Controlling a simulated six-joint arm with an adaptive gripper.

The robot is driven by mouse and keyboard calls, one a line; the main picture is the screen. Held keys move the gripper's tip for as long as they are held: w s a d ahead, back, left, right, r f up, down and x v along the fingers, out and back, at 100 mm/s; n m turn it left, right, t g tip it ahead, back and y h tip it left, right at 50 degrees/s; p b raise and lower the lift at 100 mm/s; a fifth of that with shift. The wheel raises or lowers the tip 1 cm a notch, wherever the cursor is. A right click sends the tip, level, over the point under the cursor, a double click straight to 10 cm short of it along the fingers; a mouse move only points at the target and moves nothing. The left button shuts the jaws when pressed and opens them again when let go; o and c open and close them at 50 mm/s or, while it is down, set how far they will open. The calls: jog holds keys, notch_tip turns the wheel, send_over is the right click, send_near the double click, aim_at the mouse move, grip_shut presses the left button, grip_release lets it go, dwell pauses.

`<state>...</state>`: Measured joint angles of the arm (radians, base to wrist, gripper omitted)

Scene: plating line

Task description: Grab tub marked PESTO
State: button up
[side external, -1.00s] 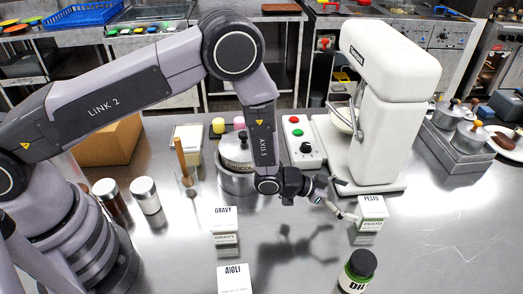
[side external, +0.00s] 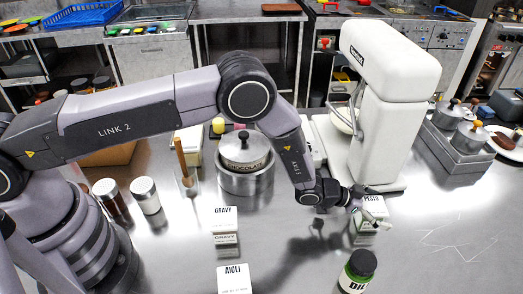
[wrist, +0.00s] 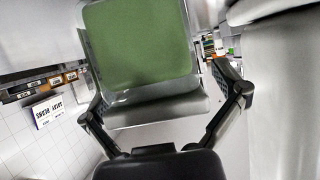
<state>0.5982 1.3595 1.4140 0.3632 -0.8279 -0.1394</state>
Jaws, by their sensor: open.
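The PESTO tub (side external: 373,207) is a small tub with a white label and green contents on the steel counter, in front of the white mixer. My gripper (side external: 365,205) is at the tub in the side view, partly covering it. In the wrist view the tub (wrist: 145,50) fills the upper middle, its green side facing the camera. The open fingers (wrist: 165,100) stand on the left and right of its lower part. Whether they touch it cannot be told. The GRAVY tub (side external: 224,224) and the AIOLI tub (side external: 234,280) stand to the left.
The white mixer (side external: 385,110) stands close behind the PESTO tub. A lidded pot (side external: 245,170) and two shakers (side external: 145,195) are further left. The counter at right front is clear.

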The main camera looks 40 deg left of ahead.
jog(key=shift+a+f, duration=0.1)
jog(key=c, duration=1.2)
jog(key=shift+c, duration=0.3)
